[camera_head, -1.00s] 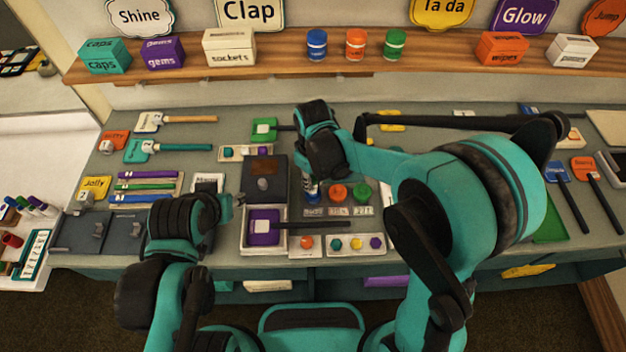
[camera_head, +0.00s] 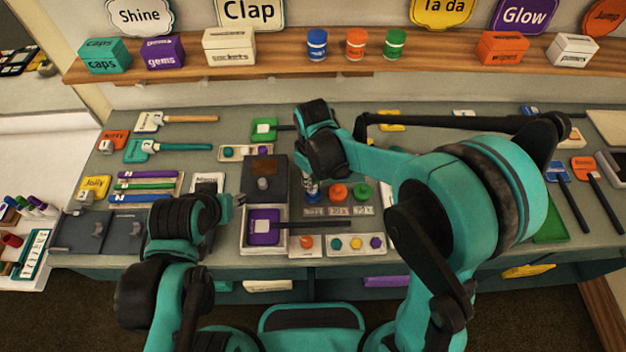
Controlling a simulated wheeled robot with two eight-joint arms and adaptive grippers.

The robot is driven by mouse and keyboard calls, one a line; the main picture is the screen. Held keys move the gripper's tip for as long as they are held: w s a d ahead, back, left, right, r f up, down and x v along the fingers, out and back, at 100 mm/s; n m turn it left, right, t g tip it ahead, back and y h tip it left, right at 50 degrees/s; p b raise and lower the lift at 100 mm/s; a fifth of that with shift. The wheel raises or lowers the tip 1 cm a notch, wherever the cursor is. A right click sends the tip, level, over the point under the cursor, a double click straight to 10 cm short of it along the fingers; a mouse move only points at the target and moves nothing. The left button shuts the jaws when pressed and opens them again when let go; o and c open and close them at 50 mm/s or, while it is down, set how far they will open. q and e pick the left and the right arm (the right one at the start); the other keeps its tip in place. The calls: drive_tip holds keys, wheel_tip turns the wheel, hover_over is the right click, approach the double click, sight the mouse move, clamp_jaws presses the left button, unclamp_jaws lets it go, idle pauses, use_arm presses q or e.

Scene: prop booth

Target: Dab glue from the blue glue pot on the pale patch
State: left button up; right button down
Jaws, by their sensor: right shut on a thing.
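The blue glue pot (camera_head: 312,190) is at the left end of a row with an orange pot (camera_head: 337,192) and a green pot (camera_head: 362,193). My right gripper (camera_head: 311,176) points down over the blue pot and is shut on its top; the fingers and wrist hide much of it. I cannot tell whether the pot is clear of the table. A pale patch (camera_head: 263,225) shows on a purple paddle in a white tray, left of and nearer than the pots. My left gripper (camera_head: 238,200) is just left of that tray, apart from it; its jaws are too small to read.
A small tray of coloured dots (camera_head: 355,244) lies in front of the pots. A green paddle (camera_head: 264,129) with a pale centre lies further back. My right arm covers the table's right middle.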

drive_tip(key=shift+r+p, duration=2.6)
drive_tip(key=shift+r, duration=0.9)
drive_tip(key=shift+f, duration=0.1)
